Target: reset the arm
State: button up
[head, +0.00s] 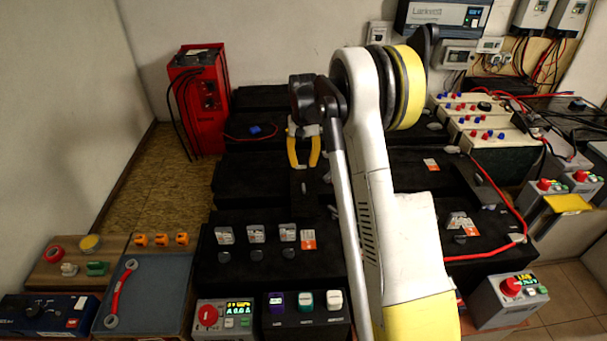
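My arm (390,220) rises from the bottom of the head view. It has a white link, a yellow lower end, and yellow and black rings at the upper joint. A silver tube (349,210) runs beside it to a dark joint near the picture's middle.
A red unit (200,100) stands at the back left. Front left are a blue-grey tray (150,295) with a red cable and a wooden board (75,280). A grey control box (508,300) stands front right.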

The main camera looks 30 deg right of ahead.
jog(key=shift+r, duration=0.9)
